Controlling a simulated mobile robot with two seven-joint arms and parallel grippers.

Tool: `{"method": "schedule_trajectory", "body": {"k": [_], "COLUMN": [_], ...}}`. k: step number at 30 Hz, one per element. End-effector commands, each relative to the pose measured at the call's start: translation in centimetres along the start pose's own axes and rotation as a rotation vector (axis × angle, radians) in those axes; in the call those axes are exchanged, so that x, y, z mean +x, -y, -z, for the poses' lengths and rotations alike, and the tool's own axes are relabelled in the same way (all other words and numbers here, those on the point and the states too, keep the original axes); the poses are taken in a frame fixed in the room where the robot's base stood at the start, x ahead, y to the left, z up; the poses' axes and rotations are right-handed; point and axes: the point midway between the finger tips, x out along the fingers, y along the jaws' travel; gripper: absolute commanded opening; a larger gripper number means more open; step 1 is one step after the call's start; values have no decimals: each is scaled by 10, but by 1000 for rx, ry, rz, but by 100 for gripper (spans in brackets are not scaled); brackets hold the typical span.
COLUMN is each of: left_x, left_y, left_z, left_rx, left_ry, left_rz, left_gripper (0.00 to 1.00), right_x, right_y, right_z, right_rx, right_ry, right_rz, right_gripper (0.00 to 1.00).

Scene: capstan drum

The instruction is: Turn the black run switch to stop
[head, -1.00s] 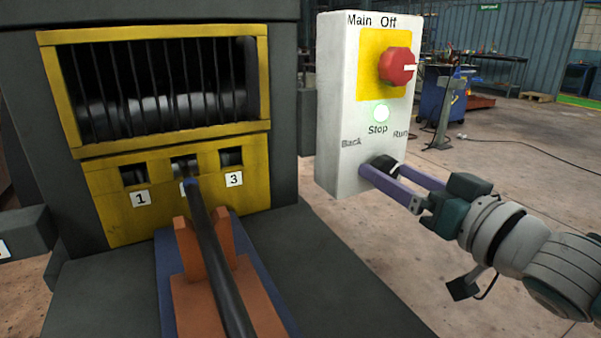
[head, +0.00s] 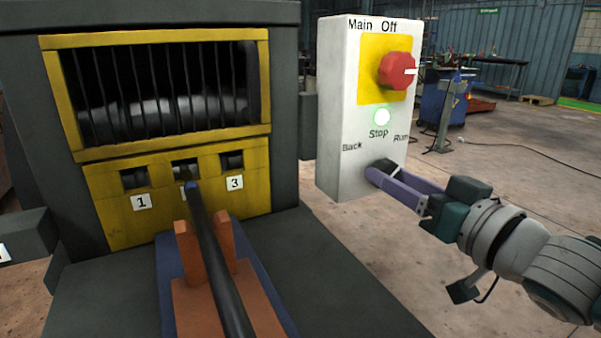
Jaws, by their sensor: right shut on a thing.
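The black run switch (head: 383,164) is low on the front of the white control box, below the words Back, Stop and Run. It is mostly hidden by the fingers, so I cannot tell which word it points at. My right gripper (head: 379,177) comes in from the right with its purple fingers shut on this switch. My left gripper is not in view.
The control box (head: 339,100) also carries a red main switch (head: 396,70) and a pale lit lamp (head: 381,117). At left stands the caged drum with a yellow frame (head: 165,147). A black bar (head: 213,255) runs over an orange support (head: 222,245) toward the middle slot.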

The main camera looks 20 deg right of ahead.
Motion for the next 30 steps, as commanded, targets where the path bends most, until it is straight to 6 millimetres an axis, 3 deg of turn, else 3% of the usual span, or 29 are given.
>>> {"method": "schedule_trajectory", "body": {"k": [14, 30], "left_x": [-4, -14], "left_y": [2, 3], "left_z": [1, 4], "left_rx": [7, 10], "left_ry": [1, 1], "left_rz": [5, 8], "left_gripper": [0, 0], "right_x": [0, 0], "right_y": [0, 1], "right_z": [1, 1], "right_rx": [-96, -548], "right_ry": [0, -1], "right_rz": [0, -1], "right_gripper": [0, 0]}}
